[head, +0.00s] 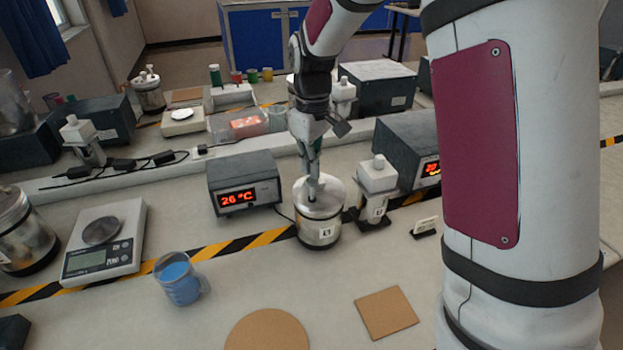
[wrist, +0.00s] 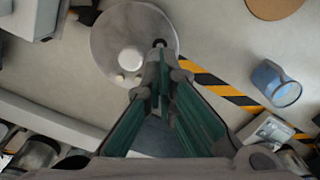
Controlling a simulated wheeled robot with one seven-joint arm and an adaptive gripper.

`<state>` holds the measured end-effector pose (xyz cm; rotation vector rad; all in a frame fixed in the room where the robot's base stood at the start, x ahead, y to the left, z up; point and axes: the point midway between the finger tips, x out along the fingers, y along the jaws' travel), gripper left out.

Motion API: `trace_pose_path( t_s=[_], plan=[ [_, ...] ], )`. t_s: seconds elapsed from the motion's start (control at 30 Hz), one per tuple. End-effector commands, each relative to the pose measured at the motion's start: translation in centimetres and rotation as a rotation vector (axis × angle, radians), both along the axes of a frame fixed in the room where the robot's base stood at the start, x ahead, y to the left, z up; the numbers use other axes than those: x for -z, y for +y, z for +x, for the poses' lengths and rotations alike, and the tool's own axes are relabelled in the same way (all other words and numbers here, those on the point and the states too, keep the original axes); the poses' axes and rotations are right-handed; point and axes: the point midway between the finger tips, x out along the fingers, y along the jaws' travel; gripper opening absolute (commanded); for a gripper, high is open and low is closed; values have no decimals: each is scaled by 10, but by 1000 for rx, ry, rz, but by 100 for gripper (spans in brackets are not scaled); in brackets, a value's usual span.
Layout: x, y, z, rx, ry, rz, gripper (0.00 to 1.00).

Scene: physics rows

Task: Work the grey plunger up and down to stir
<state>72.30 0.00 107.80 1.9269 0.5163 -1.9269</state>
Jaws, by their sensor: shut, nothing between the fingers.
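A metal can with a pale lid (head: 319,230) stands upright on the bench, labelled on its front; its round lid (wrist: 108,35) fills the upper left of the wrist view. A white knob (wrist: 131,59) and smaller pale stubs stand on the lid. A small dark round end (wrist: 160,43), which looks like the grey plunger's top, shows at the lid's edge right at my fingertips. My gripper (head: 312,188) points down over the lid, shut and empty, its tips (wrist: 160,55) at that dark end. Whether they touch it I cannot tell. The plunger's shaft is hidden.
A temperature display box (head: 245,184) stands left of the can, and a white-topped bottle-like device (head: 376,180) close on its right. A beaker of blue liquid (head: 179,280), a scale (head: 105,243) and cork mats (head: 386,313) lie nearer. Bench around the mats is clear.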

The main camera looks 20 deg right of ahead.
Motion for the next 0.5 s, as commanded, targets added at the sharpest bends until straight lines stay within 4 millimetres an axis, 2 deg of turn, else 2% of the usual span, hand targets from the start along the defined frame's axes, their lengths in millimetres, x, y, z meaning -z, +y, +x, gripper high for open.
trace_pose_path(
  t_s=[0.5],
  plan=[
    [4,0,0,0,1,0,0]
  ],
)
